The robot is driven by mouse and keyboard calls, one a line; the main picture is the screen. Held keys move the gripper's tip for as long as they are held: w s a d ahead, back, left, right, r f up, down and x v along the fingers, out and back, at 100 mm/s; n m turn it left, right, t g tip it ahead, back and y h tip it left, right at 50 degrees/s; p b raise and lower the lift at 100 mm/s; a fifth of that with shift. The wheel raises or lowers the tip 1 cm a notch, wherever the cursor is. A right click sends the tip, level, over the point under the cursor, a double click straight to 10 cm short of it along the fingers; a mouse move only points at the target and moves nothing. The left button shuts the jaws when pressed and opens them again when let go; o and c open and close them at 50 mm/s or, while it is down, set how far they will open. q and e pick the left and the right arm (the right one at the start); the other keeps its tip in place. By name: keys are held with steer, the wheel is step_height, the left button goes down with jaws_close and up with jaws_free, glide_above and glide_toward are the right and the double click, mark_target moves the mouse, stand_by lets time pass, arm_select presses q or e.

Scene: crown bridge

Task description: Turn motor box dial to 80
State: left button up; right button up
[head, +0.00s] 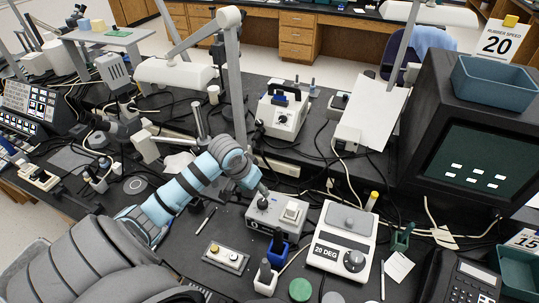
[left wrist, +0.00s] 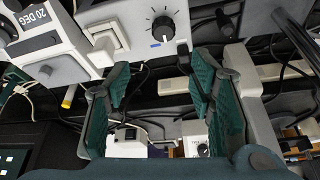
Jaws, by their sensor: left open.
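The motor box is most likely the grey box (head: 270,221) with a white switch, under my left gripper in the head view. In the left wrist view the grey box (left wrist: 135,54) shows a black dial (left wrist: 163,28) ringed by tick marks, with a small blue mark beside it. The dial's numbers are too small to read. My left gripper (head: 261,190) is at the box's far side; in the left wrist view its two green-padded fingers (left wrist: 160,82) are apart with nothing between them. The dial lies beyond the gap, not gripped. My right gripper is not in view.
A white box marked 20 DEG (head: 341,240) stands right of the grey box. A white dial box (head: 281,115) stands behind. A blue holder (head: 277,249) is in front, a small panel (head: 226,257) at front left. Cables and a lamp post (head: 235,90) crowd the back.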

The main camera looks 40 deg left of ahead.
arm_select(q)
steer(key=b, duration=0.2)
glide_toward(262, 203)
steer(key=f, duration=0.3)
steer(key=shift+w+a+f, duration=0.1)
steer(key=shift+w, duration=0.1)
steer(key=x, duration=0.3)
steer(key=w+b+x, duration=0.1)
steer(key=x, duration=0.2)
steer(key=shift+r, duration=0.25)
steer(key=shift+w+f, duration=0.2)
steer(key=shift+f, duration=0.05)
steer(key=shift+s+r, duration=0.2)
steer(key=shift+s, duration=0.1)
steer(key=shift+c, duration=1.3)
steer(key=c, duration=0.9)
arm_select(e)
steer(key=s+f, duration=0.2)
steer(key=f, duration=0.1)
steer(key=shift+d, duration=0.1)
